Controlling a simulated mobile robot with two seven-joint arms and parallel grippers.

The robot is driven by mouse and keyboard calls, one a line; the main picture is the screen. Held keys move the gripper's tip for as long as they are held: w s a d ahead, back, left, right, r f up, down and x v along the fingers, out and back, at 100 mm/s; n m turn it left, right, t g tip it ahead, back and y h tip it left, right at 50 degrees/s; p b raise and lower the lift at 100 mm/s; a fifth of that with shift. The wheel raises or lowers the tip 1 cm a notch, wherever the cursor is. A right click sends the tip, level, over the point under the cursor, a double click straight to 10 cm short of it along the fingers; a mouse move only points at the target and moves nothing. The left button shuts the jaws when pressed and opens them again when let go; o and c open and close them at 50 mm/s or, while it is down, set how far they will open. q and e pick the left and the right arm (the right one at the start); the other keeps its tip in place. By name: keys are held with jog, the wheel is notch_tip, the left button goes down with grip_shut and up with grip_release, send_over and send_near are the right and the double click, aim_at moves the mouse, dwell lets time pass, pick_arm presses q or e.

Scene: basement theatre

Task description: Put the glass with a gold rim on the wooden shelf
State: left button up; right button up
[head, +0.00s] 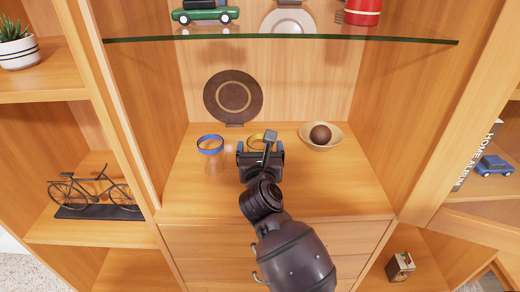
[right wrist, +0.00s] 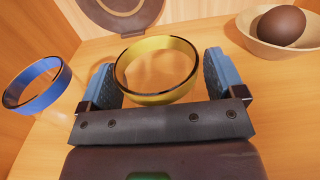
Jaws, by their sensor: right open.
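The glass with a gold rim (head: 253,138) stands on the wooden surface of the middle bay (head: 185,196), partly hidden by my right gripper (head: 260,150) in the head view. In the right wrist view its gold rim (right wrist: 157,98) lies between the two blue-padded fingers, which are apart with a small gap on each side. The right gripper is open around the glass and not closed on it. The glass body is clear and hard to see. My left gripper is not in view.
A blue-rimmed glass (head: 210,144) stands just left of the gripper. A wooden bowl with a dark ball (head: 320,134) is on the right, and a dark round plate (head: 233,97) stands behind. A glass shelf (head: 290,38) crosses above. Front left of the surface is clear.

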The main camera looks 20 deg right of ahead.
jog(key=shift+r, duration=0.2)
jog(key=shift+b+v, duration=0.35)
jog(key=shift+v, duration=3.4)
